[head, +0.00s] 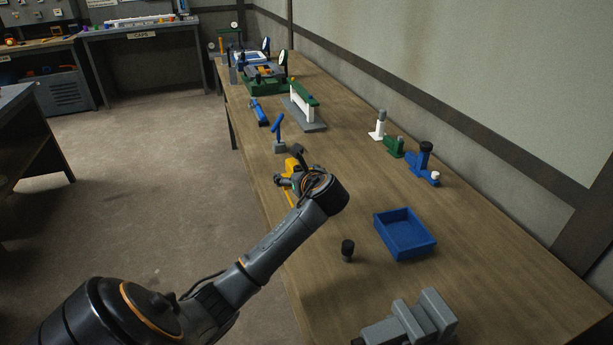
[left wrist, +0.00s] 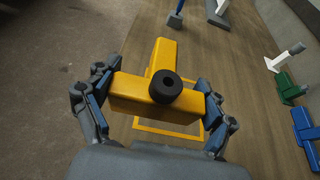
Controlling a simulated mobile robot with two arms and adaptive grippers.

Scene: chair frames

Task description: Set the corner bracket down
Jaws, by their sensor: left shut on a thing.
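The corner bracket is a yellow T-shaped block (left wrist: 137,93) with a black round knob with a hole on it. My left gripper (left wrist: 160,97) is shut on it, one finger at each end of its crossbar. In the head view the bracket (head: 291,164) shows partly behind my left gripper (head: 293,178), over the bench's left edge area. A yellow outline (left wrist: 168,133) is marked on the bench top just below the bracket in the wrist view. I cannot tell whether the bracket touches the bench. My right gripper is not in view.
On the wooden bench (head: 470,240) stand a blue tray (head: 418,250), a black knob (head: 347,250) and a grey vise-like block (head: 420,315). A blue tilted piece on a grey base (head: 279,135) stands beyond the bracket. White, green (head: 394,147) and blue parts stand near the wall.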

